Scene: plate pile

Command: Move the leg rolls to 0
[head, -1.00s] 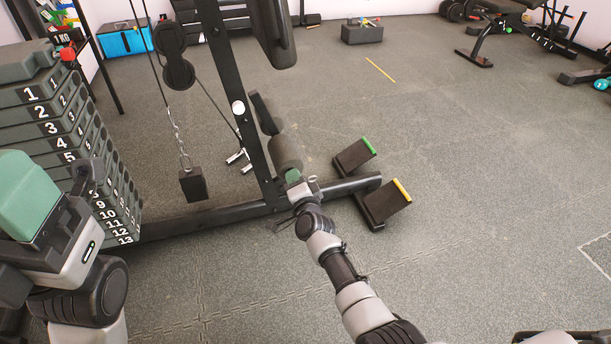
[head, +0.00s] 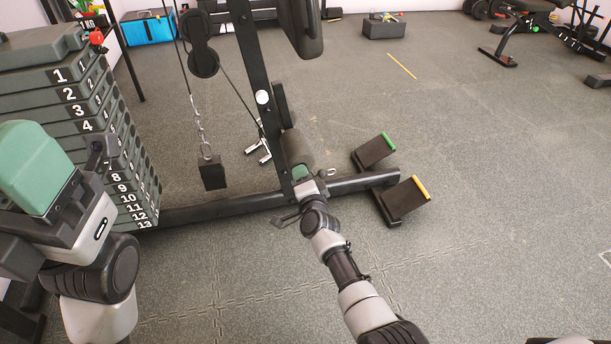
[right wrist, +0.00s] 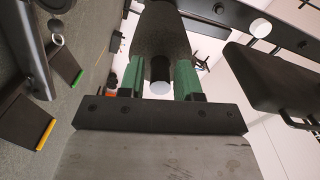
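The dark foam leg roll (head: 297,150) sits low on the black upright of the weight machine in the head view. My right gripper (head: 301,176) is right at its near end. In the right wrist view the roll (right wrist: 160,32) lies straight ahead, with a dark round end piece and a pale disc below it. The green fingers of my right gripper (right wrist: 161,80) stand apart on either side of this end; I cannot tell whether they touch it. My left gripper (head: 35,168) is at the far left in front of the weight stack, its fingers overlapping in view.
A numbered weight stack (head: 75,105) stands at left. A black base beam (head: 220,208) runs along the floor to two foot plates with green (head: 375,152) and yellow (head: 405,200) edges. A black block (head: 212,173) hangs on a chain.

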